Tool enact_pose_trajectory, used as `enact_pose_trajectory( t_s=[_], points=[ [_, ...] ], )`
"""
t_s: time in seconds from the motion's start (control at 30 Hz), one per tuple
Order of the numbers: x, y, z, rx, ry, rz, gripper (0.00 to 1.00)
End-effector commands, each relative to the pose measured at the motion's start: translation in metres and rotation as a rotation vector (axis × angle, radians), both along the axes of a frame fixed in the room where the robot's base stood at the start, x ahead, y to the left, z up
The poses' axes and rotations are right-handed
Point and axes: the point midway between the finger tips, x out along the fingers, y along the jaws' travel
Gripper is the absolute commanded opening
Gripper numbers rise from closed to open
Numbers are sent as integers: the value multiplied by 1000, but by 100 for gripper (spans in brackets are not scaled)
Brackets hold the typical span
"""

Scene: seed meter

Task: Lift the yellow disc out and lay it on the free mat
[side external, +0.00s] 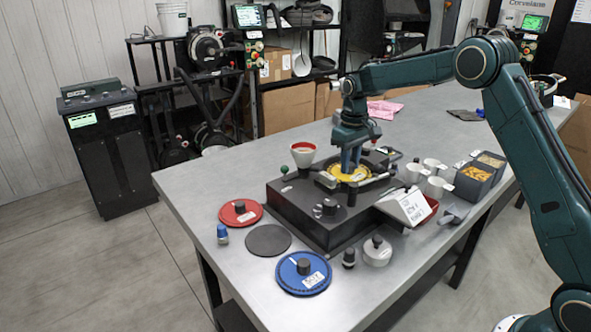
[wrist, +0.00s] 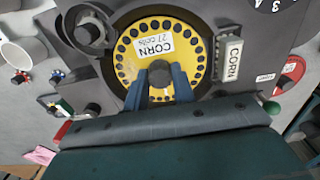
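The yellow disc (side external: 349,173) lies in the round recess on top of the black seed meter (side external: 310,212). In the wrist view the disc (wrist: 190,32) shows a ring of dark holes, a CORN label and a dark centre knob (wrist: 160,73). My gripper (side external: 351,168) points down over the disc's middle. In the wrist view my gripper (wrist: 160,80) has one blue finger on each side of the knob, seemingly closed against it. The free mat is the bare dark round mat (side external: 268,240) on the table, between the red disc (side external: 241,213) and the blue disc (side external: 303,273).
A blue-capped bottle (side external: 222,234) sits near the mat.

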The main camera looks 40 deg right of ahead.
Motion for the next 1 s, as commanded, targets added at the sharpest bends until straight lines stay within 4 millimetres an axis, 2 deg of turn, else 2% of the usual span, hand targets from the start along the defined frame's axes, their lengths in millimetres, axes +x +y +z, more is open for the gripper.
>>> enact_pose_trajectory(
  t_s=[0.47, 1.0],
  points=[
    [0, 0, 1, 0, -1, 0, 1],
    [0, 0, 15, 0, -2, 0, 1]
  ],
)
